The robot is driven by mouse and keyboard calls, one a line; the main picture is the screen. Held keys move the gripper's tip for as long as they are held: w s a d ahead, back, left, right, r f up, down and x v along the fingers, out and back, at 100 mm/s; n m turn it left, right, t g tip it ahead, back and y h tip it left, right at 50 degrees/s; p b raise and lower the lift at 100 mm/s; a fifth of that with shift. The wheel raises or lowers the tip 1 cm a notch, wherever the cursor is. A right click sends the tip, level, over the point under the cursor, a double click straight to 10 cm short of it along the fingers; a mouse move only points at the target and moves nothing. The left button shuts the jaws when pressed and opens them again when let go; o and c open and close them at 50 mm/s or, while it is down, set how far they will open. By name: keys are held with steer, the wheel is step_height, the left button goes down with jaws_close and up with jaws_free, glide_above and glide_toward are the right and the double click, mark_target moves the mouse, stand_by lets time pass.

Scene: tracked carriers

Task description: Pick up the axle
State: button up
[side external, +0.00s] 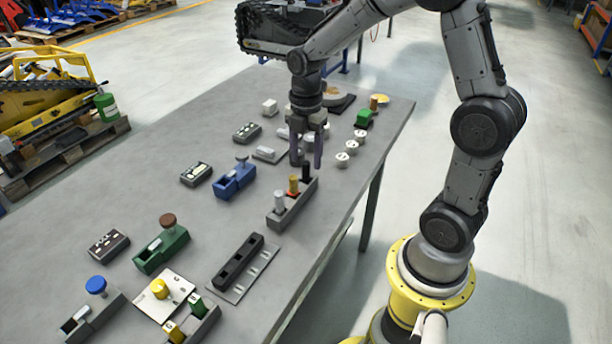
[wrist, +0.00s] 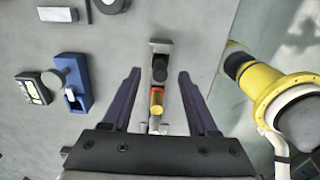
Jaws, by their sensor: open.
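No label shows which piece is the axle. My gripper (side external: 305,162) is open, pointing down above the far end of this holder, near the black pin. In the wrist view the holder (wrist: 160,46) runs between the spread fingers (wrist: 159,76).
A blue carrier (side external: 234,184) and a green carrier (side external: 160,252) stand left of the holder. A dark slotted block (side external: 238,262) is in front. Several white round pieces (side external: 347,153) lie to the right. Bare table (side external: 345,190) lies between the holder and the right edge.

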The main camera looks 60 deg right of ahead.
mark_target(306, 176)
steer(key=shift+f, duration=1.45)
steer(key=shift+c, duration=0.3)
jaws_close()
steer(key=shift+r, duration=0.1)
